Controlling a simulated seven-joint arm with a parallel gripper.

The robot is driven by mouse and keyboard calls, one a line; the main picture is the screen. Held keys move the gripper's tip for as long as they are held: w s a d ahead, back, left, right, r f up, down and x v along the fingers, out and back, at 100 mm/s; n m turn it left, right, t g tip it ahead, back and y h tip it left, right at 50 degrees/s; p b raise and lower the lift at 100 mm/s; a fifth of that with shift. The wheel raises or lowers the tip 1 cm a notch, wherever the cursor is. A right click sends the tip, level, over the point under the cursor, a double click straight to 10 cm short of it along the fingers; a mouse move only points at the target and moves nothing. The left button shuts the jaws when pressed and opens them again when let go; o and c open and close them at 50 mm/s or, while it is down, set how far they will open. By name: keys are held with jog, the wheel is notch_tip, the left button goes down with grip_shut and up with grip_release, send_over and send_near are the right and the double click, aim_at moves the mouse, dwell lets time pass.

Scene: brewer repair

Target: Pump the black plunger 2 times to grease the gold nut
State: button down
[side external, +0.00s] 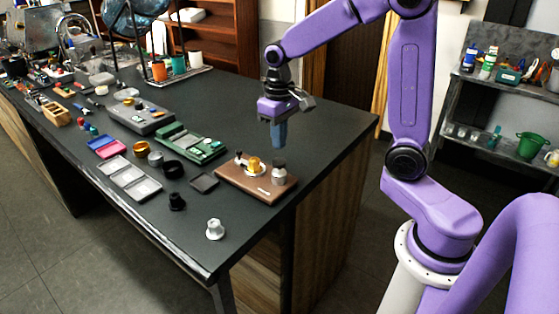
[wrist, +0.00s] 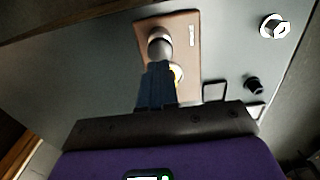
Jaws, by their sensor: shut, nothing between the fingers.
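A brown base board (side external: 257,189) lies near the right end of the dark table. The gold nut (side external: 254,163) sits at its middle on a pale round plate. A grey cylinder with a darker top (side external: 279,173) stands upright at the board's right end; I cannot tell whether this is the black plunger. A small dark-topped post (side external: 239,158) stands at the left end. My gripper (side external: 279,146), with blue fingers, is shut and empty above the grey cylinder, apart from it. In the wrist view the fingers (wrist: 157,82) partly hide the gold nut (wrist: 178,72) beside the grey cylinder (wrist: 160,47).
A loose silver part (side external: 215,229) and a black part (side external: 177,201) stand near the front edge. A flat dark square tray (side external: 204,182) lies left of the board. A green case (side external: 192,142) and several bins and parts fill the table further left. Space behind the board is clear.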

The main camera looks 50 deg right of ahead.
aim_at(279, 161)
notch_tip(279, 161, up, 6)
dwell(0.9)
dwell(0.6)
jog(key=shift+f, duration=4.25)
jog(key=shift+f, duration=1.45)
jog(key=shift+r, duration=2.75)
